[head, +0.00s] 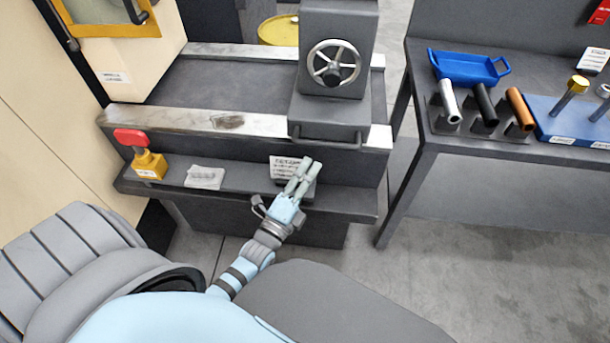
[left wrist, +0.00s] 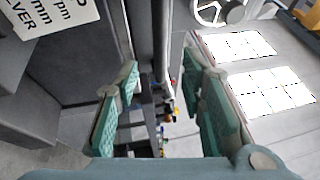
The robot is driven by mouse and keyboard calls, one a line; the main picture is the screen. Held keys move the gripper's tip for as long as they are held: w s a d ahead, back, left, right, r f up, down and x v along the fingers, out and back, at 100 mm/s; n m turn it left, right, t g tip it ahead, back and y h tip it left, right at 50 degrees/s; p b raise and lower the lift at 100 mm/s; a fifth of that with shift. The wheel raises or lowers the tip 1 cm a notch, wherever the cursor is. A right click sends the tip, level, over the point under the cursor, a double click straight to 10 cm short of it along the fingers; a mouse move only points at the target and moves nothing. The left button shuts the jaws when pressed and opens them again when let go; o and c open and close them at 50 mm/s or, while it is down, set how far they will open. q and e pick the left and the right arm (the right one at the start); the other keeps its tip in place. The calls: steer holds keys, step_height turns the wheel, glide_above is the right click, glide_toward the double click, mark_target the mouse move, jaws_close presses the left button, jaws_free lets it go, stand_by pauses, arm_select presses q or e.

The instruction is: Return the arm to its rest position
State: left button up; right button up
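My left arm (head: 240,268) reaches from the bottom of the head view up to the front ledge of the grey machine. My left gripper (head: 304,177) is at the front of this ledge, just right of a printed white card and partly overlapping it in the picture. In the left wrist view the two green-padded fingers of the left gripper (left wrist: 160,88) stand apart with nothing held between them. My right arm and right gripper are not in view.
The grey machine (head: 225,90) carries a handwheel (head: 334,68) and a front bar. A red-topped yellow switch (head: 148,160) and a white cloth-like item (head: 205,177) sit on its ledge. A bench (head: 450,145) with a blue tray (head: 468,67) and cylinders stands right. Floor (head: 470,260) between is clear.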

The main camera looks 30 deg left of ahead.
arm_select(q)
steer(key=shift+s+f, duration=0.25)
steer(key=shift+s, duration=0.85)
steer(key=s+f+n+g, duration=0.3)
steer(key=s+f+n, duration=0.1)
steer(key=f, duration=0.5)
steer(key=s+a+f+n+g, duration=0.1)
steer(key=s+f+n+g, duration=0.35)
steer(key=f, duration=0.45)
steer(key=s+f+n+g, duration=0.3)
steer(key=f+n, duration=0.2)
steer(key=f, duration=0.3)
steer(key=s+f+n+g, duration=0.2)
steer(key=s+f+g, duration=0.2)
steer(key=s, duration=0.8)
steer(key=s+a+f+n+g, duration=0.1)
steer(key=s+f+n+g, duration=0.2)
steer(key=s+f, duration=0.5)
steer(key=s+g, duration=0.1)
steer(key=s, duration=0.3)
steer(key=shift+s+a, duration=0.3)
steer(key=shift+s, duration=0.05)
